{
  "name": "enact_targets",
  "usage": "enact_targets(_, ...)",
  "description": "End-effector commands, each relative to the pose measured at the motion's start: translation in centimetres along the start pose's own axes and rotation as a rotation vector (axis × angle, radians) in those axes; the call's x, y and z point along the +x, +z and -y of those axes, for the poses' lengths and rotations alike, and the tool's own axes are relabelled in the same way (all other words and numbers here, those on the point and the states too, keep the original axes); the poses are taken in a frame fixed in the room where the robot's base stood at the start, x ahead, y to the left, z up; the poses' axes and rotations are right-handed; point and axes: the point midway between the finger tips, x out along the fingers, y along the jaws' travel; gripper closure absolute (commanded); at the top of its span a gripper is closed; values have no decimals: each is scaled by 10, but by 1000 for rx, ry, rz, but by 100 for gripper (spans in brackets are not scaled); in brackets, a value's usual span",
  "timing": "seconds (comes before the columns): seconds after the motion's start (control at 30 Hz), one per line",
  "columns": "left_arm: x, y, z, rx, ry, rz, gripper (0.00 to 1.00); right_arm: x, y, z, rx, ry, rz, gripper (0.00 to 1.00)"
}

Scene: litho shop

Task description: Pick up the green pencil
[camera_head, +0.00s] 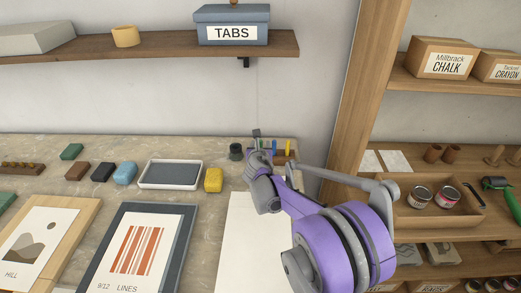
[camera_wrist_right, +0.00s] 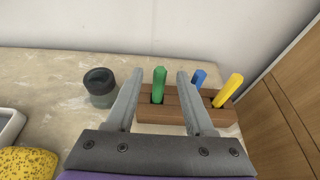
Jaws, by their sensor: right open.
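The green pencil (camera_wrist_right: 159,84) stands upright in a slot of a brown wooden holder (camera_wrist_right: 160,115) in the right wrist view. My right gripper (camera_wrist_right: 160,76) is open, with one finger on each side of the green pencil in that picture. I see a gap on both sides, and I cannot tell how far the fingers are from it in depth. In the head view the right gripper (camera_head: 257,139) is over the holder's left end and hides most of the green pencil. My left gripper is not in view.
A blue pencil (camera_wrist_right: 199,78) and a yellow pencil (camera_wrist_right: 229,88) stand right of the green one in the holder. A dark cup (camera_wrist_right: 100,85) stands left of the gripper. A wooden shelf post (camera_head: 358,120) rises at the right, and a wall is behind.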

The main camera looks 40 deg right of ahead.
Motion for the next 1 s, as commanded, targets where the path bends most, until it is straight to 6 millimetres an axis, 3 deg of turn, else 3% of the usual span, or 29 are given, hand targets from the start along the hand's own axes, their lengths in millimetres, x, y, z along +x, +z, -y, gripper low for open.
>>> enact_targets(0.17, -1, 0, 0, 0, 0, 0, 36, 21, 0, 0, 1, 0, 0, 46)
enact_targets(0.43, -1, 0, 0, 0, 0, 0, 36, 23, 0, 0, 0, 1, 0, 46)
enact_targets(0.73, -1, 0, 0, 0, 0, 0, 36, 23, 0, 0, 1, 1, 0, 100)
enact_targets(1.0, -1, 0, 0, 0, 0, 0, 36, 23, 0, 0, 1, 1, 0, 100)
